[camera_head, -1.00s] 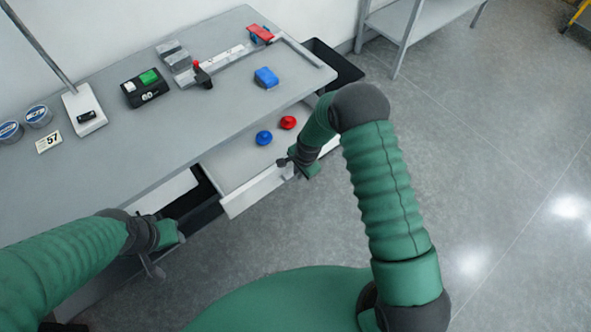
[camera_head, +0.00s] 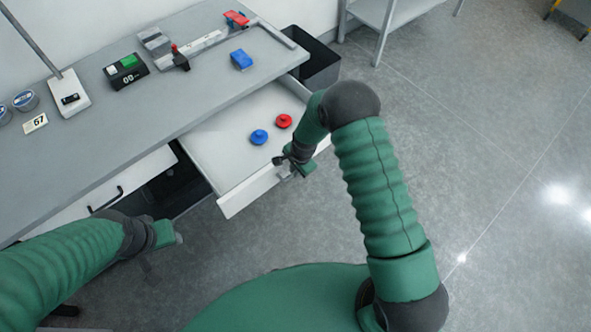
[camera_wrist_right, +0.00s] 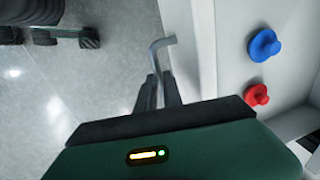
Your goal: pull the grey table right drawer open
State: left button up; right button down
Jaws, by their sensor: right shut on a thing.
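The grey table (camera_head: 150,105) runs from the left edge to the upper middle. Its right drawer (camera_head: 215,145) is pulled well out, with a blue knobbed piece (camera_head: 259,137) and a red one (camera_head: 284,121) inside. My right gripper (camera_head: 283,162) is at the drawer's front panel, shut on its handle. In the right wrist view the handle (camera_wrist_right: 163,43) shows as a bent grey bar at the fingertips, beside the white front panel (camera_wrist_right: 203,45). My left gripper (camera_head: 176,238) is in front of the table near the left drawer (camera_head: 100,190); its jaw state is unclear.
On the tabletop are a blue block (camera_head: 241,60), a scale-like black box (camera_head: 125,72), a rail fixture (camera_head: 205,42) and a lamp base (camera_head: 69,93). A black bin (camera_head: 316,65) stands beyond the table's right end. Open floor (camera_head: 480,150) lies to the right.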

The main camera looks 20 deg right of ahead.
jog(key=shift+w+d+r, duration=0.15)
jog(key=shift+w, duration=0.05)
jog(key=c, duration=1.8)
grip_release()
jog(key=shift+s, duration=0.1)
jog(key=shift+o, duration=0.2)
jog(key=s+d+r, duration=0.1)
jog(key=s+r, duration=0.2)
jog(key=r, duration=1.3)
jog(key=shift+r+p, duration=0.15)
jog(key=shift+p, duration=0.15)
jog(key=s+r+n, duration=0.3)
jog(key=s+n, duration=0.4)
jog(key=s, duration=0.1)
jog(key=s+r+n, duration=0.3)
jog(key=s+n, duration=0.4)
jog(key=s, duration=0.1)
jog(key=shift+r+t+h, duration=0.3)
jog(key=shift+t, duration=0.1)
